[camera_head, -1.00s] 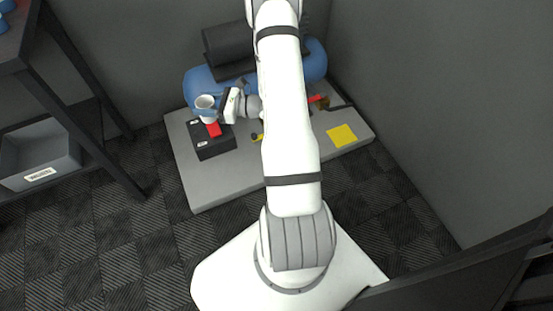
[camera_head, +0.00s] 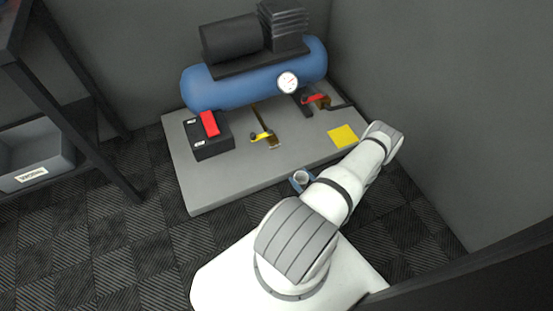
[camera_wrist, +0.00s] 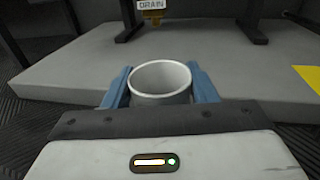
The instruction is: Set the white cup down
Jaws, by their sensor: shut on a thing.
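The white cup (camera_wrist: 161,80) is upright between the two blue fingers of my gripper (camera_wrist: 161,88) in the wrist view, its open rim facing up. My gripper is shut on it. In the head view the cup (camera_head: 301,177) shows small beside my arm, just off the front edge of the grey platform, with a blue finger (camera_head: 296,184) next to it. My arm hides part of the gripper there. The cup's base is hidden in both views, so I cannot tell whether it touches anything.
The grey platform (camera_head: 200,185) holds a blue compressor tank (camera_head: 235,88), a black box with a red switch (camera_head: 208,124), a yellow-handled valve (camera_head: 262,137), a red-handled valve (camera_head: 314,98) and a yellow patch (camera_head: 342,136). A shelf with a grey bin (camera_head: 35,158) stands left. Dark floor lies in front.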

